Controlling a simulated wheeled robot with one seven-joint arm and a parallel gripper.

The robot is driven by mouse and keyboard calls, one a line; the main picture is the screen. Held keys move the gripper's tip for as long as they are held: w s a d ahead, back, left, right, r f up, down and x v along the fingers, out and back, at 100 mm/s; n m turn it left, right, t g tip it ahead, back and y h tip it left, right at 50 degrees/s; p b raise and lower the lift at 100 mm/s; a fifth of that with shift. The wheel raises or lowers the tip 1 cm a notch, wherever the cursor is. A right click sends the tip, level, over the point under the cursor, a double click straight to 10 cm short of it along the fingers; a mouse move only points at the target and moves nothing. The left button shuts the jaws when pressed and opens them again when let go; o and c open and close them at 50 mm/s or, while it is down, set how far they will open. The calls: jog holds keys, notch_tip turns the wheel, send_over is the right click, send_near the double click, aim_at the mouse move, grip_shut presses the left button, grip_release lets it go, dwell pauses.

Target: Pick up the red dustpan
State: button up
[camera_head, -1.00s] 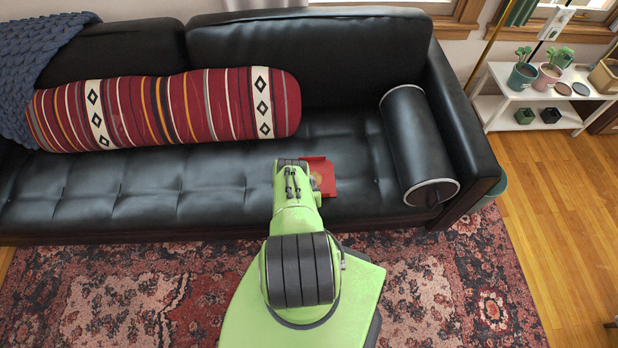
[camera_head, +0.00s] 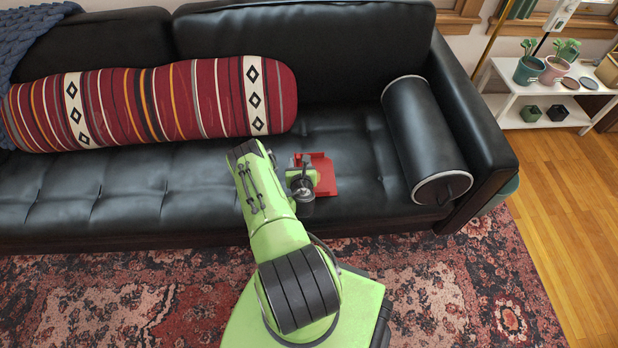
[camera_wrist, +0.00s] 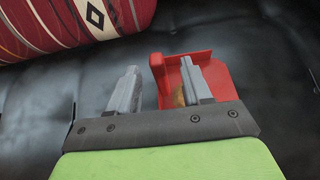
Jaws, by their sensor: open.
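The red dustpan (camera_head: 322,176) lies on the black sofa seat, left of the black cylindrical bolster. In the wrist view the dustpan (camera_wrist: 216,68) is partly hidden behind my right finger. My gripper (camera_wrist: 160,88) is open, with its two grey fingers apart. The right finger overlaps the dustpan in the picture, and the left finger is over bare seat to its left. I cannot tell whether the fingers touch it. In the head view my arm and wrist hide the dustpan's left part.
The black leather sofa (camera_head: 80,190) holds a striped red bolster (camera_head: 160,102) at its back and a black cylindrical bolster (camera_head: 425,140) at the right. A white plant shelf (camera_head: 508,100) stands right of the sofa. The patterned rug (camera_head: 130,290) lies in front.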

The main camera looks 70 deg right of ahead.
aim_at(298, 160)
jog(key=b+x, duration=0.1)
jog(key=x, duration=0.3)
jog(key=shift+w+a+f, duration=0.1)
jog(key=shift+f, duration=0.05)
grip_shut()
